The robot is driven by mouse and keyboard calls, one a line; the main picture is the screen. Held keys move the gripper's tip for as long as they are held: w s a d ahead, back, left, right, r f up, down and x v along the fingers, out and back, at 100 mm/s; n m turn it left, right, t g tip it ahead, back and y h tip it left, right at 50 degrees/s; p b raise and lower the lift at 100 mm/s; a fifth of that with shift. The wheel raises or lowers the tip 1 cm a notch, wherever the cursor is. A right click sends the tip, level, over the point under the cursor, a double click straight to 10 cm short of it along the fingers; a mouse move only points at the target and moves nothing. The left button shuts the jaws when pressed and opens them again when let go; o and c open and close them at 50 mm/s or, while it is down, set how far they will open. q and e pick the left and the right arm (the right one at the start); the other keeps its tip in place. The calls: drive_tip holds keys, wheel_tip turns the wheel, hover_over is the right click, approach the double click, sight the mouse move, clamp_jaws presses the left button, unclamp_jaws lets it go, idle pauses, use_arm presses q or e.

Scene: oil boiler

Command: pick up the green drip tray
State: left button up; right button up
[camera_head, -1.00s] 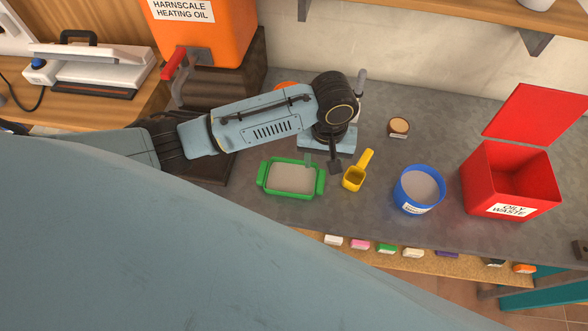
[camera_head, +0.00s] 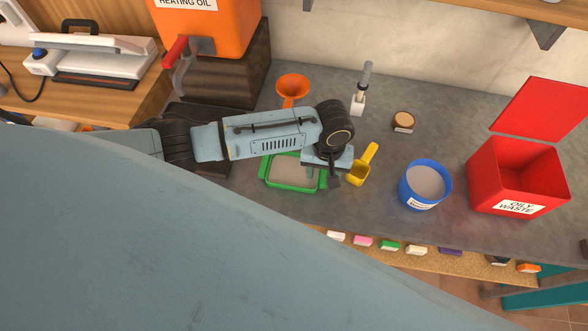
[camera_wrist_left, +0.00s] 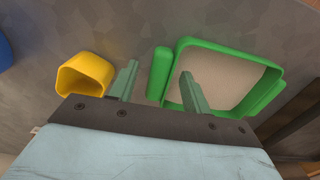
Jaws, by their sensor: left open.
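The green drip tray (camera_head: 292,187) lies on the grey bench, filled with a beige material, partly hidden behind my left arm in the head view. In the left wrist view the tray (camera_wrist_left: 221,44) is at the upper right, with its green end handle (camera_wrist_left: 158,73) towards the middle. My left gripper (camera_wrist_left: 159,69) is open. Its two fingers show on either side of that handle, the right one overlapping the tray's inside. I cannot tell how far above the tray the fingertips are. In the head view my left gripper (camera_head: 326,172) is over the tray's right end.
A yellow scoop (camera_head: 363,165) lies close to the gripper's right. Further right are a blue tub (camera_head: 424,184) and an open red oily waste bin (camera_head: 517,176). An orange funnel (camera_head: 292,87), a white-based brush (camera_head: 360,101) and a round lidded jar (camera_head: 403,122) stand behind.

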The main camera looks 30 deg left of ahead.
use_arm(q)
clamp_jaws()
wheel_tip(320, 180, up, 10)
drive_tip(key=p, duration=0.1)
drive_tip(key=shift+p, duration=0.35)
